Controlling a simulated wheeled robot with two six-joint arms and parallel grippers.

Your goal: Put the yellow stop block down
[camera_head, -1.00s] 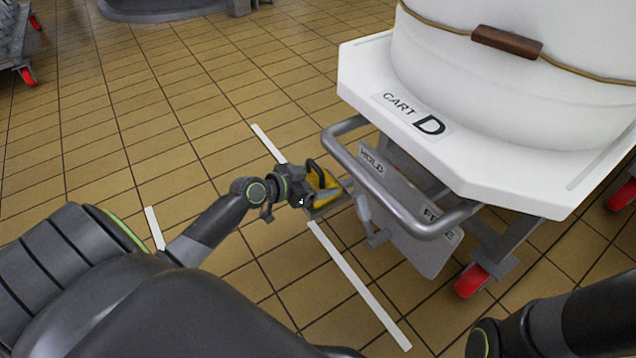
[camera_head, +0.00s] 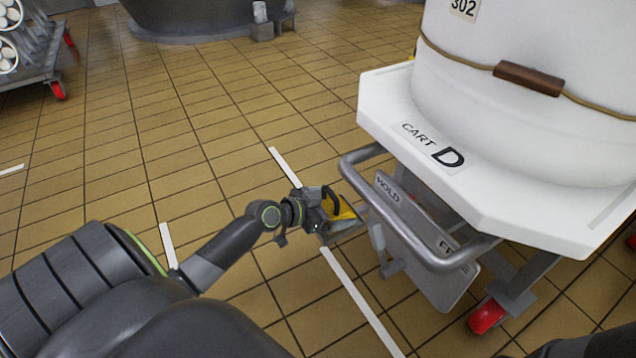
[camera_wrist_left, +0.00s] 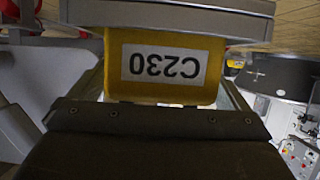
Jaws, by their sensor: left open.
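The yellow stop block (camera_head: 345,207) shows at the end of my left arm, beside the lower frame of cart D. My left gripper (camera_head: 328,216) is open, with its jaws at the block. In the left wrist view the yellow block (camera_wrist_left: 200,88) is close ahead of the gripper, and its white C230 label appears upside down. I cannot tell whether the jaws touch it, or what it rests on, as the gripper hides part of it. My right gripper is out of view.
Cart D (camera_head: 462,172), carrying a large white container (camera_head: 520,130), stands at the right. Its grey metal handle (camera_head: 420,250) and HOLD plate (camera_head: 440,285) are near my left gripper. White line pieces (camera_head: 360,300) mark the tiled floor. Open floor lies to the left.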

